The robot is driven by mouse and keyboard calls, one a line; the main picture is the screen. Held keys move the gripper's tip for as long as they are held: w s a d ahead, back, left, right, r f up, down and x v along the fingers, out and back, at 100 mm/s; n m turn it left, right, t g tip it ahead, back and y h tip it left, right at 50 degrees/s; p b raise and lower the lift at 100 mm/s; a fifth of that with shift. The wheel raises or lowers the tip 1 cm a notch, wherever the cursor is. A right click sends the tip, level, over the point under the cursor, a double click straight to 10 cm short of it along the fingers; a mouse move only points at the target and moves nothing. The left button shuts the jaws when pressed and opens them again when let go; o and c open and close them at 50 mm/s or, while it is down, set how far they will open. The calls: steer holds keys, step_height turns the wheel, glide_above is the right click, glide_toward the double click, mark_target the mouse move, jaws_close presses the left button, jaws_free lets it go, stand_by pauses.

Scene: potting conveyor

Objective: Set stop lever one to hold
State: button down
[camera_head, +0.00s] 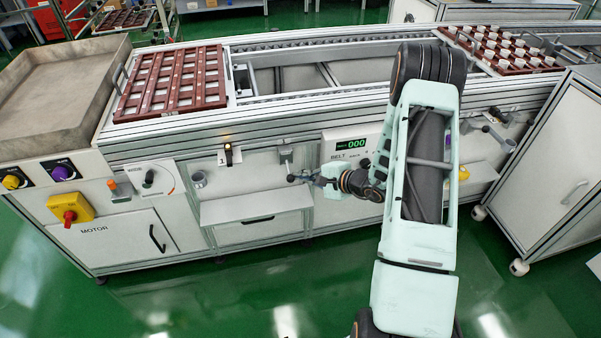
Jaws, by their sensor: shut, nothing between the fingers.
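My gripper (292,178) is shut and empty. It points left in front of the conveyor's front face, below a small grey bracket (286,154) and left of the white belt panel. A small dark lever (229,156) with a lit orange lamp above it is on the front rail, left of my gripper and apart from it. A black-handled lever (149,178) sits on a white plate further left. I cannot read which of these is stop lever one, nor any hold marking. My arm hides part of the front face to the right.
The belt panel (345,143) shows green digits 000. A grey shelf box (257,216) sticks out below my gripper. A red tray (174,85) lies on the conveyor at left; another (493,53) with several white pots is at right. A white cabinet (548,160) stands at right.

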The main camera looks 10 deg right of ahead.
mark_target(289, 171)
step_height(289, 171, up, 3)
steer(key=m+g+p, duration=0.1)
steer(key=g+p, duration=0.1)
steer(key=p, duration=0.1)
steer(key=g+p, duration=0.2)
steer(key=p, duration=0.1)
steer(key=shift+s+r+m+g+h+p, duration=0.1)
steer(key=shift+r+m+g+h+p, duration=0.1)
steer(key=shift+m+g+h+p, duration=0.15)
steer(key=shift+r, duration=0.1)
steer(key=shift+r+p, duration=0.3)
steer(key=shift+r, duration=0.45)
steer(key=shift+f, duration=0.15)
